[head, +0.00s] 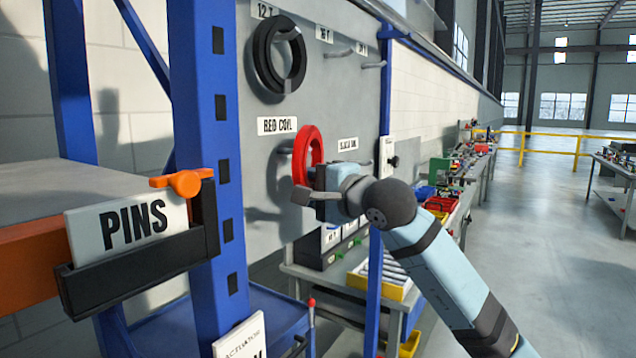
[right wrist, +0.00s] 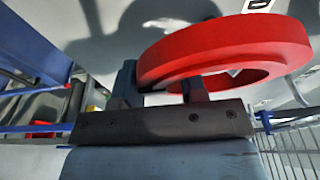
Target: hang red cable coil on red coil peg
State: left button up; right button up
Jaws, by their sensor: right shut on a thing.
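The red cable coil (head: 301,155) is a thick red ring, held upright in front of the grey panel just right of the RED COIL label (head: 277,126). It fills the upper right of the right wrist view (right wrist: 225,50). My right gripper (head: 314,190) is shut on the coil's lower part, with its fingers (right wrist: 162,88) at the ring's near side. A short stub of the red coil peg (head: 285,151) shows below the label, left of the coil. I cannot tell whether the peg passes through the ring. My left gripper is not in view.
A black coil (head: 262,62) hangs on the panel above, with bare pegs (head: 340,54) to its right. A blue post (head: 205,150) and a PINS sign holder (head: 140,252) stand at left. A bench with bins (head: 375,285) lies below. The floor at right is open.

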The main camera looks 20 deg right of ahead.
jog(key=shift+p+x, duration=0.3)
jog(key=shift+x, duration=0.55)
jog(key=shift+w+a+f+b, duration=0.45)
jog(key=shift+a+f+b, duration=0.1)
jog(key=shift+b, duration=0.5)
jog(key=o, duration=1.1)
jog(key=shift+o, duration=0.2)
jog(key=shift+s, duration=0.1)
